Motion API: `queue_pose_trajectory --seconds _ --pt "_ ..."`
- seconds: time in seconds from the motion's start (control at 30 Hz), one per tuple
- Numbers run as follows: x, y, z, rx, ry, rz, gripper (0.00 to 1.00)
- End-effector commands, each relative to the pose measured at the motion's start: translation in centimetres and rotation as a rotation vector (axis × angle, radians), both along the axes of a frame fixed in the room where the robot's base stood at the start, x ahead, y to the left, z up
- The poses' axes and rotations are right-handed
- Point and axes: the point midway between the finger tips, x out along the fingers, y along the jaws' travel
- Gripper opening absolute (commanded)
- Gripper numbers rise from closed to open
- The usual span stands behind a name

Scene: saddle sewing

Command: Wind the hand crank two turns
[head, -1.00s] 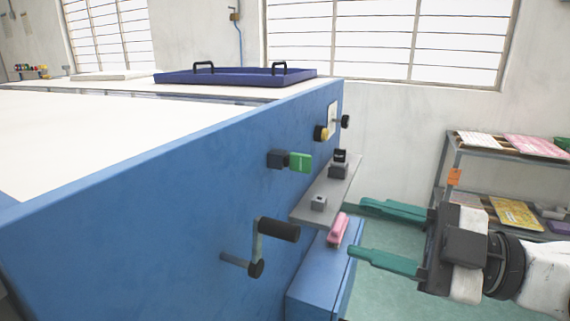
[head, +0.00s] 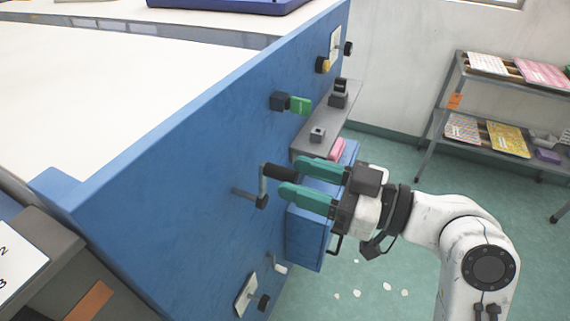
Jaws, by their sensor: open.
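The hand crank (head: 262,187) sticks out from the blue side panel of the machine (head: 180,190). Its grey arm stands roughly upright, with the black grip (head: 280,173) at the top pointing right. My gripper (head: 290,178) has two green fingers pointing left at the crank. The fingers are apart, one above and one below the level of the black grip. The grip's right end lies at the gap between the fingertips. I cannot tell whether either finger touches it.
A grey shelf (head: 308,140) with small black parts juts from the panel above my gripper. A pink item (head: 337,149) and a blue box (head: 305,240) are close behind the fingers. A rack (head: 462,70) stands at right.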

Motion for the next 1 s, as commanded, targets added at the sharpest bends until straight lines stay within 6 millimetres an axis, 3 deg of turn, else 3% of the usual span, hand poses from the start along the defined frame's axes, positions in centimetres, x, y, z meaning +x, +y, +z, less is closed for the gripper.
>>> queue_pose_trajectory --seconds 0.23,0.6,1.0 --pt "1.0 2.7 0.1 0.0 -0.001 0.0 0.48" --pt "1.2 3.2 0.0 -0.001 -0.002 -0.001 0.48" --pt "1.2 3.2 0.0 -0.001 -0.002 -0.001 0.11"
